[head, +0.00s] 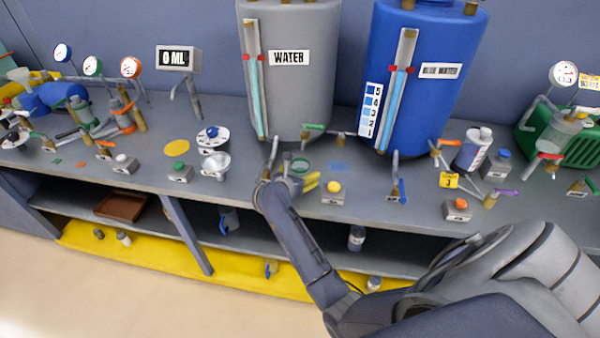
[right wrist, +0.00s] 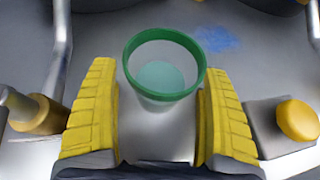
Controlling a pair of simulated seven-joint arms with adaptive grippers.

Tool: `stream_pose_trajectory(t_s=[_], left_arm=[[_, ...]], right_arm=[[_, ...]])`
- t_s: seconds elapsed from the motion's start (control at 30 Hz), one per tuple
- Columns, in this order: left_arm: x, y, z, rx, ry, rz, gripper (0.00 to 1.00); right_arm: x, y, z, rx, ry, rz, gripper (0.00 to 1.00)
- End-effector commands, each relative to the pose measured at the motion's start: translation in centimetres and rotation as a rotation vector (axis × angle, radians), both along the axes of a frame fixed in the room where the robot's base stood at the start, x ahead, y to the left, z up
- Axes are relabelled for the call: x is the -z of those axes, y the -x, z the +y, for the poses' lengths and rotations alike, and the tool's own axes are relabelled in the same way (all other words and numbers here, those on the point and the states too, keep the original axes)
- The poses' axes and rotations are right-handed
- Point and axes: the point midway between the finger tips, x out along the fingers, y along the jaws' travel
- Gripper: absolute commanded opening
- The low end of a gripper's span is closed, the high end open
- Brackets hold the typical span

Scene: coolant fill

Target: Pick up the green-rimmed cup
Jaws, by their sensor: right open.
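The green-rimmed cup (right wrist: 165,98) is pale and see-through with a thick green rim. It stands upright on the bench, and in the head view its rim (head: 300,165) shows below the grey water tank. My right gripper (right wrist: 160,115) is open, with one yellow finger pad on each side of the cup and gaps between pads and cup. In the head view my right gripper (head: 304,184) comes from the front and partly hides the cup. My left gripper is in neither view.
A yellow button box (head: 334,188) stands just right of my right gripper, and it also shows in the wrist view (right wrist: 297,119). The grey water tank (head: 290,90) and blue tank (head: 400,100) stand behind. A blue patch (right wrist: 218,39) lies on the bench beyond the cup.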

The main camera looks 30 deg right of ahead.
Motion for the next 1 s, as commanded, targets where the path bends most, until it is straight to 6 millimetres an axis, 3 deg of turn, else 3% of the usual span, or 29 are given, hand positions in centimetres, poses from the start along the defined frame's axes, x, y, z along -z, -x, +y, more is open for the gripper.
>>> stream_pose_trajectory(t_s=[0.27,0.8,1.0], left_arm=[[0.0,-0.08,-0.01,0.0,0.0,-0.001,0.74],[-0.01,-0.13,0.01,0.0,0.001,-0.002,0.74],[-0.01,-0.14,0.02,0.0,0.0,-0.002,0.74]], right_arm=[[0.02,-0.04,-0.05,0.0,0.0,0.0,0.79],[0.02,-0.03,-0.02,0.0,0.0,0.0,0.17],[-0.03,-0.04,-0.03,0.0,0.001,-0.001,0.17]])
